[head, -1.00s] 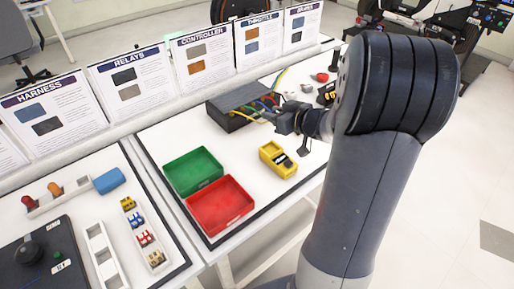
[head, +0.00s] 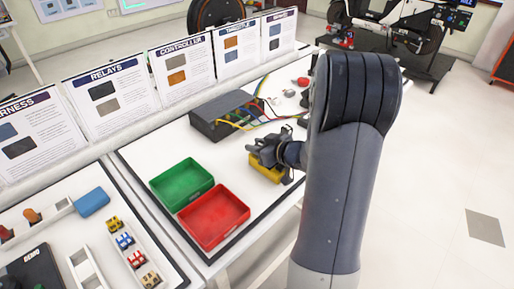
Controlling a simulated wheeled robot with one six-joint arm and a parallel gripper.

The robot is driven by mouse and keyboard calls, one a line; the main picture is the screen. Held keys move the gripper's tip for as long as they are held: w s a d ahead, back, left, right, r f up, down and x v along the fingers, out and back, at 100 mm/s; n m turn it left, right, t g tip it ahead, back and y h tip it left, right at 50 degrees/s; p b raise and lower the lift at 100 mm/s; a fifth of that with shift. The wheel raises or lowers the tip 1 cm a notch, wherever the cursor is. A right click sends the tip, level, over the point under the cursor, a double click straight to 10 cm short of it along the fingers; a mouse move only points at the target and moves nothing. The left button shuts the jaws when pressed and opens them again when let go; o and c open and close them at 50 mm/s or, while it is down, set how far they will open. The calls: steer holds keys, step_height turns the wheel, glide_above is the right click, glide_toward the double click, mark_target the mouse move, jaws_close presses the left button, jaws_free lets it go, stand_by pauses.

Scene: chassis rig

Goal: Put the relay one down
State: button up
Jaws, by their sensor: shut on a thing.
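My gripper (head: 264,150) is over the yellow tester (head: 266,174) on the white bench and covers its upper part from this view. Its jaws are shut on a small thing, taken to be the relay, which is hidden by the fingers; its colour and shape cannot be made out. I cannot tell whether the gripper touches the tester.
A green tray (head: 181,184) and a red tray (head: 214,216), both empty, lie left of the gripper. A dark box (head: 222,116) with coloured wires stands behind. A white strip (head: 128,240) holds several small coloured parts. Label boards line the back.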

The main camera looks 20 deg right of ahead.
steer(key=shift+f, duration=0.15)
steer(key=o, duration=1)
steer(key=shift+c, duration=0.2)
steer(key=shift+r, duration=0.35)
steer(key=p+v, duration=0.2)
steer(key=v, duration=1)
steer(key=shift+f, duration=0.2)
